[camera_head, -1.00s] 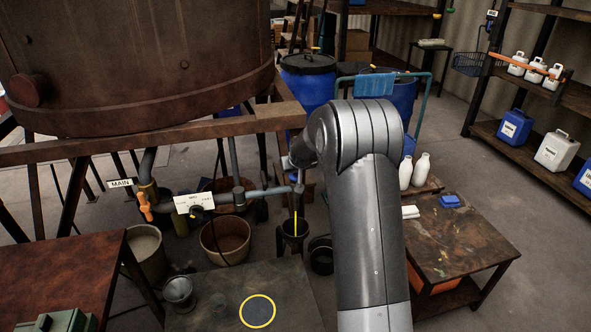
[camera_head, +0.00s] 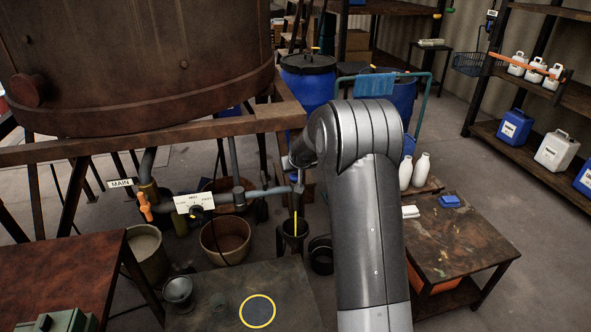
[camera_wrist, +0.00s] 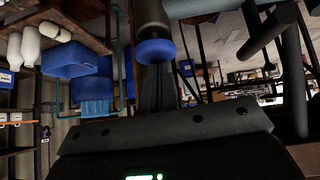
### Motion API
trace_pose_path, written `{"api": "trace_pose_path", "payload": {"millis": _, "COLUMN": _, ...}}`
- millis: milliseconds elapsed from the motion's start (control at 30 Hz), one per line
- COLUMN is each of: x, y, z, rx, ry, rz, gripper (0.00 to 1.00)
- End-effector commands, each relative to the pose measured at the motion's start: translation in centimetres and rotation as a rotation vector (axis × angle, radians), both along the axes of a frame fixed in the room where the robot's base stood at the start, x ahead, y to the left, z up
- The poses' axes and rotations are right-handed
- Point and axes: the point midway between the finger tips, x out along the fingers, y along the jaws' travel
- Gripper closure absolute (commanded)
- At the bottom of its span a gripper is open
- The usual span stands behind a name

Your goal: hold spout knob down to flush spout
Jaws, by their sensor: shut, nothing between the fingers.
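In the wrist view, which is upside down, the blue spout knob (camera_wrist: 155,51) sits on the end of a dark grey cylinder. My gripper (camera_wrist: 158,72) is shut and empty, its fingertips at the knob's face and seemingly touching it. In the head view my arm hides the fingers and knob. The grey spout pipe (camera_head: 268,191) runs right to an outlet beside my arm. A thin yellow vertical streak (camera_head: 295,222) shows below the outlet, over a dark bucket (camera_head: 292,241). How far the knob is pressed cannot be told.
A large rusty vat (camera_head: 140,60) stands on a frame at the left. An orange valve handle (camera_head: 146,207) and a white dial plate (camera_head: 194,202) sit along the pipe. A brown tub (camera_head: 226,240) stands below. A stained table (camera_head: 455,240) is to the right.

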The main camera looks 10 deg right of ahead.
Motion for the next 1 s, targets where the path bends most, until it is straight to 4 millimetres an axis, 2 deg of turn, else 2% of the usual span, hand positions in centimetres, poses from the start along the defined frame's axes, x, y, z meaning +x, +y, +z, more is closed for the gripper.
{"api": "trace_pose_path", "payload": {"millis": 33, "x": -0.8, "y": -0.3, "z": -1.7, "rx": 0.001, "ry": 0.035, "rz": -0.005, "gripper": 1.0}}
{"api": "trace_pose_path", "payload": {"millis": 533, "x": -0.7, "y": -0.3, "z": -1.3, "rx": 0.001, "ry": 0.033, "rz": -0.005, "gripper": 1.0}}
{"api": "trace_pose_path", "payload": {"millis": 667, "x": -0.4, "y": -0.3, "z": 0.4, "rx": 0.0, "ry": 0.025, "rz": -0.004, "gripper": 1.0}}
{"api": "trace_pose_path", "payload": {"millis": 800, "x": 0.1, "y": 0.0, "z": 3.8, "rx": -0.002, "ry": 0.006, "rz": -0.003, "gripper": 1.0}}
{"api": "trace_pose_path", "payload": {"millis": 1000, "x": -2.3, "y": 0.3, "z": 7.1, "rx": -0.001, "ry": 0.001, "rz": -0.002, "gripper": 1.0}}
